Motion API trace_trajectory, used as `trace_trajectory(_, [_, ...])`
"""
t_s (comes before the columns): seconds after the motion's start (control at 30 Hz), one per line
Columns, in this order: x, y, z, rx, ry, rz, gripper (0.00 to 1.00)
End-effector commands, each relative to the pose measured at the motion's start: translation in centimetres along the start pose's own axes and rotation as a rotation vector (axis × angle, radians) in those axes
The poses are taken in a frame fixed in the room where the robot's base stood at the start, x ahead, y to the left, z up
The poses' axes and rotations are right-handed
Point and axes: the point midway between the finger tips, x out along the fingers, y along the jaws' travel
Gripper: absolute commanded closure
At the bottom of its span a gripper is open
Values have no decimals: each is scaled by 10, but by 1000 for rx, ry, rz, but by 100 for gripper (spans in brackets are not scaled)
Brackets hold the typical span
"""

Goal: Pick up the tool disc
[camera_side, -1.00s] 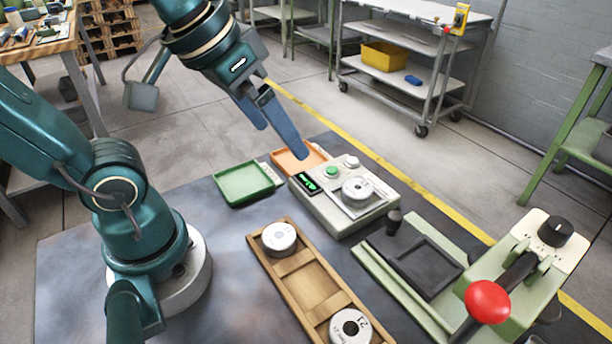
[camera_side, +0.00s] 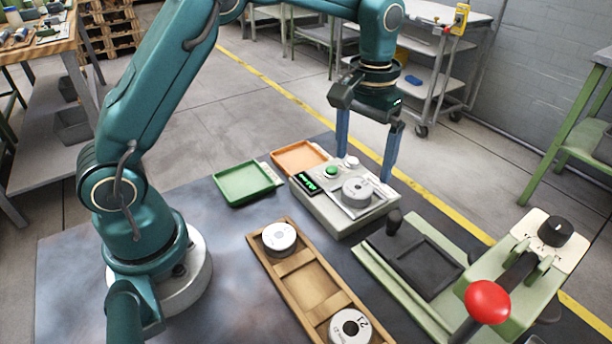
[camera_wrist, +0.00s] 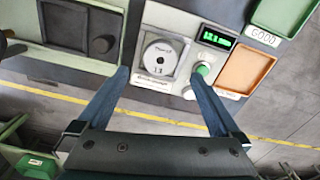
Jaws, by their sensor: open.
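A silver-grey disc (camera_side: 357,191) rests on the metal plate of the grey tester box (camera_side: 345,222). In the wrist view, the disc (camera_wrist: 160,58) has a white face with small print and a central hole. My gripper (camera_side: 365,168) is open and empty, pointing down above the tester, one blue finger on each side of the disc's position. In the wrist view, its fingertips (camera_wrist: 159,75) are spread wider than the disc. Whether they touch the tester cannot be told. Two more white-topped discs sit in the wooden tray (camera_side: 297,270), one at the far end (camera_side: 279,236), one at the near end (camera_side: 350,327).
A green tray (camera_side: 243,184) and an orange tray (camera_side: 299,157) stand left of and behind the tester. A green press with a red-knobbed lever (camera_side: 487,301) stands at right. A black knob (camera_side: 395,220) rises close to the tester's right. The wooden tray's middle compartment is empty.

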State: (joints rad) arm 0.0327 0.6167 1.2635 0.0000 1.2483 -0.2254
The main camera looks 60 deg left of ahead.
Motion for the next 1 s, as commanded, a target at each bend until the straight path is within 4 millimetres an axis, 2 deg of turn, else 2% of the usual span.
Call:
trace_trajectory(0.4, [48, 0, 3, 2, -17, -3, 0])
trace_trajectory(0.53, [54, 0, 3, 2, -15, -3, 0])
trace_trajectory(0.77, [55, 0, 2, 2, -13, -2, 0])
trace_trajectory(0.8, [55, 0, 2, 2, -13, -2, 8])
trace_trajectory(0.87, [55, 0, 2, 2, -13, -2, 31])
trace_trajectory(1.0, [55, 0, 2, 2, -12, -2, 84])
